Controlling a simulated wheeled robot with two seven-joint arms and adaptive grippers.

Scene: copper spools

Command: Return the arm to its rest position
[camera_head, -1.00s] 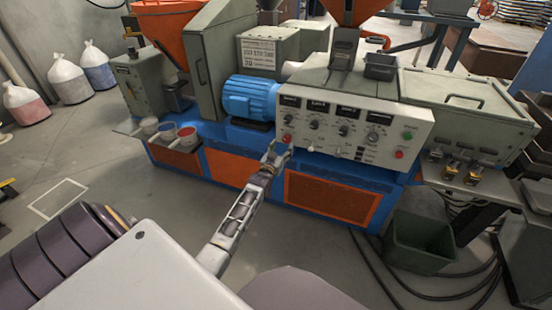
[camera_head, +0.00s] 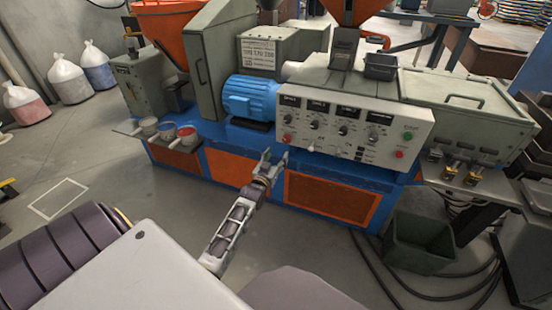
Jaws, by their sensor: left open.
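My left arm reaches up from the bottom middle of the head view toward the front of a machine. My left gripper (camera_head: 273,160) is open, its two fingers apart with nothing between them. It shows in front of the machine's blue base edge, below the control panel (camera_head: 350,124), and looks clear of the panel's buttons. My right gripper is not in view.
The blue and orange machine base (camera_head: 330,199) fills the middle. A blue motor (camera_head: 250,98) sits left of the panel. Small cups (camera_head: 187,134) stand on a side shelf. A dark green bin (camera_head: 418,243) and cables are at lower right. Grey floor is free at left.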

